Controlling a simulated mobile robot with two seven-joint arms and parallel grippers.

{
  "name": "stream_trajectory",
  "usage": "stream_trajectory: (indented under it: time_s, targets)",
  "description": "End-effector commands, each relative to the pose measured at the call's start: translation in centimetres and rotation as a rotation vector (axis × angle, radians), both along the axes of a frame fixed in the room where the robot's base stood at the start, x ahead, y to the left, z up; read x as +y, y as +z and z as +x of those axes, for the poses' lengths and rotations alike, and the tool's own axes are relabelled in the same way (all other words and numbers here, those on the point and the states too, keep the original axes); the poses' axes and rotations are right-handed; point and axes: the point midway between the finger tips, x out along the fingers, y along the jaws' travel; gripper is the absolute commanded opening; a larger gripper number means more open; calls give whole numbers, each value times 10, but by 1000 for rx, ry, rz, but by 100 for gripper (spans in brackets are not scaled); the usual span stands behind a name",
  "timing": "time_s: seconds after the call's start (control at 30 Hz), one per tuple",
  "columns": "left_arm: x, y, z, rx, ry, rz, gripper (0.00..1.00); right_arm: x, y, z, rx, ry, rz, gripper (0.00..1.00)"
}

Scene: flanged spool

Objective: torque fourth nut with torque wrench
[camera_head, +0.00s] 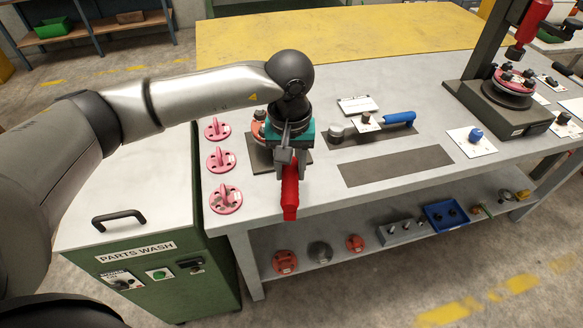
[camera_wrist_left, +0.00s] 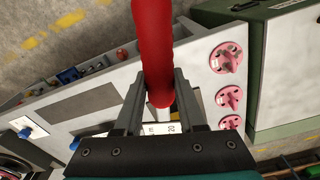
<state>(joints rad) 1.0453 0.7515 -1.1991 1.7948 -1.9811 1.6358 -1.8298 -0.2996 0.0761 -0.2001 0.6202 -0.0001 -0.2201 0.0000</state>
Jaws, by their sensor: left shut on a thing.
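My left gripper (camera_head: 288,158) is shut on the red handle of the torque wrench (camera_head: 290,197), above the front left of the bench. In the left wrist view the red handle (camera_wrist_left: 153,45) runs between the two fingers (camera_wrist_left: 163,82). The wrench's head is hidden behind my gripper and wrist. Part of a reddish flanged spool (camera_head: 259,127) shows just left of my wrist on a dark plate (camera_head: 262,160). The nuts on it cannot be made out. My right gripper is not in view.
Several pink flanged parts (camera_head: 221,160) stand along the bench's left edge. A blue-handled tool (camera_head: 399,118) lies on a dark mat to the right. An empty dark mat (camera_head: 395,166) lies nearer. A press with a red part (camera_head: 514,77) stands at the right.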

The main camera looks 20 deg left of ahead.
Motion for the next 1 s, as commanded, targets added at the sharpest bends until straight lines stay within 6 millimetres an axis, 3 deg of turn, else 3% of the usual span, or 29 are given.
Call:
stream_trajectory:
  time_s: [1.0]
  targets:
    - [-3, 2, 2, -6, 0, -2, 0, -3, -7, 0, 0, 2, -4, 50]
